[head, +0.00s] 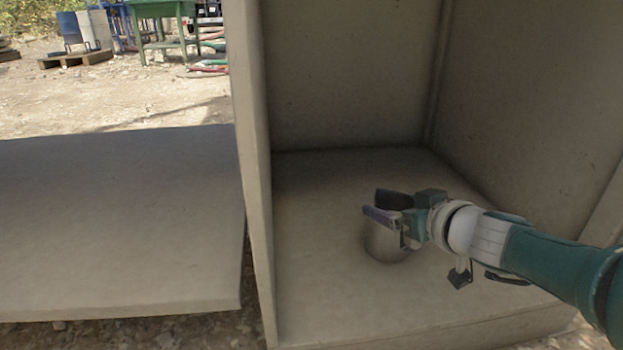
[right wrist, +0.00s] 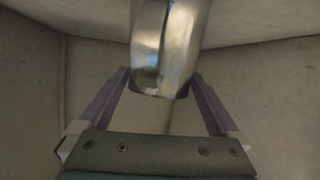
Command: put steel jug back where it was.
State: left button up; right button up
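The steel jug (head: 385,246) is a rounded, shiny metal vessel on the floor of the concrete compartment. In the head view its upper part is hidden by my right gripper (head: 376,206). In the right wrist view the jug (right wrist: 172,42) fills the top middle, with a curved metal band in front. My right gripper's purple fingers are wide apart there, and the jug covers their tips. Whether the fingers touch it I cannot tell. My left gripper is not in view.
The compartment floor (head: 325,235) is bare around the jug. A low empty concrete slab (head: 120,220) lies left of the wall. A green table (head: 160,10) stands far behind.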

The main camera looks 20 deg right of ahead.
jog(key=shift+s+r+p, duration=0.25)
jog(key=shift+p, duration=0.2)
jog(key=d+p+v, duration=0.1)
jog(key=p+v, duration=0.7)
jog(key=v, duration=0.3)
jog(key=s+a+r+n+g+y, duration=0.1)
jog(key=s+a+n+g+y, duration=0.2)
jog(key=s+a, duration=0.35)
jog(key=s+a+r+n+g+y, duration=0.2)
jog(key=s+a+n+g+y, duration=0.1)
jog(key=a, duration=0.6)
jog(key=s+r+m+g+h, duration=0.2)
jog(key=s, duration=0.4)
jog(key=s+d+r+m+g+h, duration=0.1)
jog(key=s+r+m+h, duration=0.1)
jog(key=s, duration=0.4)
jog(key=shift+s+d+g+h, duration=0.3)
jog(key=shift+s+g+h, duration=0.1)
jog(key=shift+h, duration=0.1)
